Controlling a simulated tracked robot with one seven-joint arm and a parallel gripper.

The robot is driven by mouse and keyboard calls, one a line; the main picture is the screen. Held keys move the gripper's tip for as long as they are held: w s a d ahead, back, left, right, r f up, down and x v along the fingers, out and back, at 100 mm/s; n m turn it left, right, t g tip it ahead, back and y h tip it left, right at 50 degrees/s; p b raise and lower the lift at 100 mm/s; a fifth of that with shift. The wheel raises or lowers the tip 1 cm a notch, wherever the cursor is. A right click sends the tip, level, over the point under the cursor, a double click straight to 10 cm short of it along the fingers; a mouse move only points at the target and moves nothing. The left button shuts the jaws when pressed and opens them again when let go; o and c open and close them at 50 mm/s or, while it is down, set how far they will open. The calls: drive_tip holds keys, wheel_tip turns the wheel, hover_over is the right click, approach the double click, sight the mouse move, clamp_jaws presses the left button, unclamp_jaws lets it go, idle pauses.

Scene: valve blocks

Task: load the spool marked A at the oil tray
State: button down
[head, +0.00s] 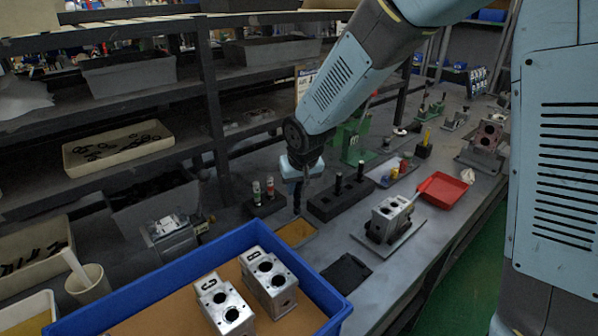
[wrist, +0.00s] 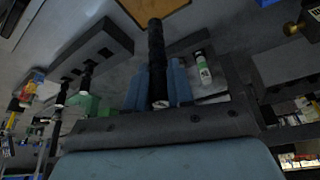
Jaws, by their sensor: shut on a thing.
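My gripper (head: 297,185) points down and is shut on a dark, slim spool (head: 297,203) with a ridged shaft. In the wrist view the spool (wrist: 156,55) stands between the two blue fingers; a small pale mark shows near its gripped end, too small to read. In the head view the spool hangs just above or at the back edge of a shallow tan tray (head: 296,233), likely the oil tray; I cannot tell whether they touch. The tan tray (wrist: 152,7) also shows at the top of the wrist view, beyond the spool's far end.
A black rack (head: 325,209) with upright spools stands right of the tray. Two small bottles (head: 263,192) stand behind it to the left. A valve block (head: 389,218) sits on a plate at right. A blue crate (head: 168,277) with two blocks is in front. A red tray (head: 442,190) lies farther right.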

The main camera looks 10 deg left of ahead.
drive_tip(key=shift+w+a+f, duration=0.15)
drive_tip(key=shift+w+f, duration=0.05)
drive_tip(key=shift+f, duration=0.15)
drive_tip(key=shift+w+a+f, duration=0.1)
drive_tip(key=shift+f, duration=1.4)
drive_tip(key=shift+w+a+f, duration=0.1)
drive_tip(key=shift+f, duration=1.4)
drive_tip(key=shift+s+f, duration=0.1)
drive_tip(key=shift+f, duration=0.35)
drive_tip(key=shift+r, duration=0.1)
wheel_tip(320, 180, up, 7)
idle(0.8)
idle(0.4)
